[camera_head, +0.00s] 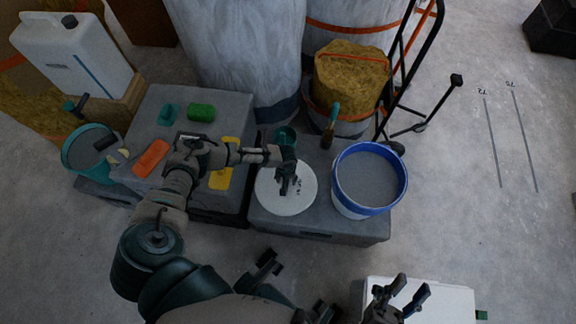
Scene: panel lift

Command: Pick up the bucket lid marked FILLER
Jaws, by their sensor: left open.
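The round white bucket lid (275,204) lies flat on the grey block (330,228), left of the bucket. Dark marking shows near its middle, mostly hidden by my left gripper and too small to read. My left gripper (287,187) is over the upper middle of the lid, fingers down and open; I cannot tell whether it touches it. My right gripper (409,293) is at the bottom, fingers apart and empty, in front of a white panel (448,303). The white bucket (350,205) with a blue rim stands open, with grey material inside.
My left arm crosses the left block, which holds a green block (201,112), an orange tool (152,158) and yellow pieces (220,179). A hand truck (408,55) stands behind. Floor at right is mostly clear.

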